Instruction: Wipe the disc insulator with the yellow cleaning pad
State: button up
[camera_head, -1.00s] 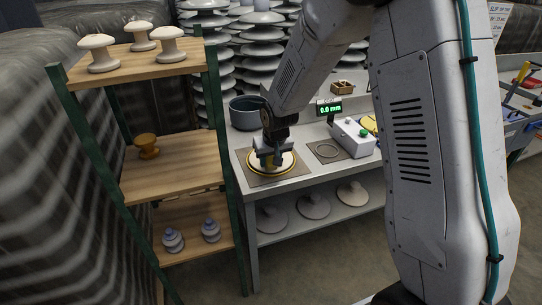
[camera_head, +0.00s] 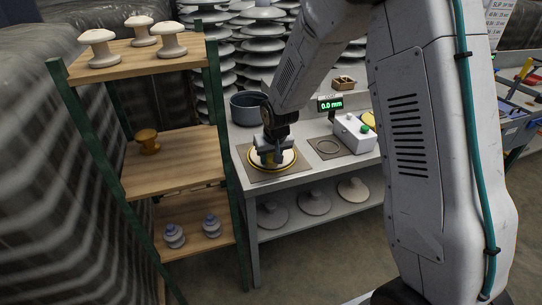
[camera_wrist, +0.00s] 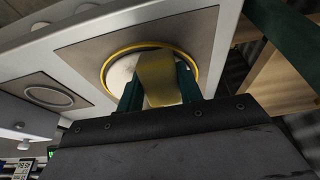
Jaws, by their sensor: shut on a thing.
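The disc insulator (camera_head: 286,158) is a pale disc lying inside a yellow ring on a grey-brown mat at the left end of the bench. In the wrist view the disc (camera_wrist: 121,72) shows partly behind my gripper. My gripper (camera_head: 269,160) points down over the disc. Its dark green fingers (camera_wrist: 160,90) are shut on the yellow cleaning pad (camera_wrist: 157,78). The pad is over the disc's face and seems to touch it, though the contact itself is hidden.
A display (camera_head: 330,104) reads 0.0 mm. A dark pot (camera_head: 247,108) stands behind. A wooden shelf (camera_head: 172,162) with insulators is close on the left.

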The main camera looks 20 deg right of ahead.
aim_at(286, 160)
jog(key=shift+w+f, duration=0.2)
jog(key=shift+f, duration=0.45)
jog(key=shift+d, duration=3.15)
jog(key=shift+a+f, duration=0.1)
jog(key=shift+a, duration=3.1)
jog(key=shift+v, duration=3.1)
